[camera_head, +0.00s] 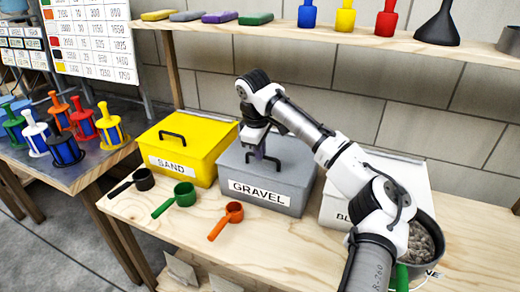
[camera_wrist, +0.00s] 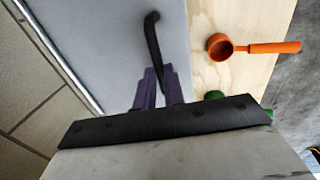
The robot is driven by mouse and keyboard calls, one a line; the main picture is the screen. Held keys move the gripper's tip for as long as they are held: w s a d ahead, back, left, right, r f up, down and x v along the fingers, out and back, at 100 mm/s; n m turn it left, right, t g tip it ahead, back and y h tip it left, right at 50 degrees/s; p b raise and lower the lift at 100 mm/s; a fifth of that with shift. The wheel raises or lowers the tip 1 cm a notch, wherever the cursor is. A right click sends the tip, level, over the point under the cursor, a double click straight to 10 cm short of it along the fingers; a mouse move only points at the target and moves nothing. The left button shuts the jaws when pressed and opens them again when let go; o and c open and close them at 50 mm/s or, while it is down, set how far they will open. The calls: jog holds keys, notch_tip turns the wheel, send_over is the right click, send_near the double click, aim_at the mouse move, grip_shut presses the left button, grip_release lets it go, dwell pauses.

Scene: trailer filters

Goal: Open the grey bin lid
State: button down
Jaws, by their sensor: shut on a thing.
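The grey bin (camera_head: 264,192), labelled GRAVEL, stands on the wooden bench between the yellow bin and the white bin. Its grey lid (camera_head: 233,158) lies flat on top and looks closed. A black arched handle (camera_head: 272,164) rises from the lid; in the wrist view the handle (camera_wrist: 153,38) runs down to my fingers. My gripper (camera_head: 259,153) is over the lid at the handle. In the wrist view my gripper (camera_wrist: 160,82) has its purple fingers close together on the handle's end. The exact contact is partly hidden by the fingers.
A yellow SAND bin (camera_head: 183,150) is at the left and a white bin (camera_head: 400,175) at the right, partly behind my arm. Green (camera_head: 184,194), black (camera_head: 144,179) and orange (camera_head: 235,212) scoops lie in front. A shelf (camera_head: 330,33) with several items runs above.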

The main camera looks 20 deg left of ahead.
jog(key=w+r+p, duration=0.6)
jog(key=r+p, duration=0.3)
jog(key=p, duration=0.1)
jog(key=shift+d+r+p, duration=0.25)
jog(key=shift+p, duration=0.1)
jog(key=c, duration=1.9)
grip_release()
jog(key=shift+f, duration=0.1)
jog(key=o, duration=0.4)
jog(key=shift+w+f, duration=0.35)
jog(key=s+r, duration=0.1)
jog(key=r, duration=0.3)
jog(key=s+r+b, duration=0.1)
jog(key=r, duration=0.4)
jog(key=s+r, duration=0.1)
jog(key=r, duration=0.4)
jog(key=shift+s+a+r+b, duration=0.1)
jog(key=shift+r+b, duration=0.1)
jog(key=shift+b, duration=0.2)
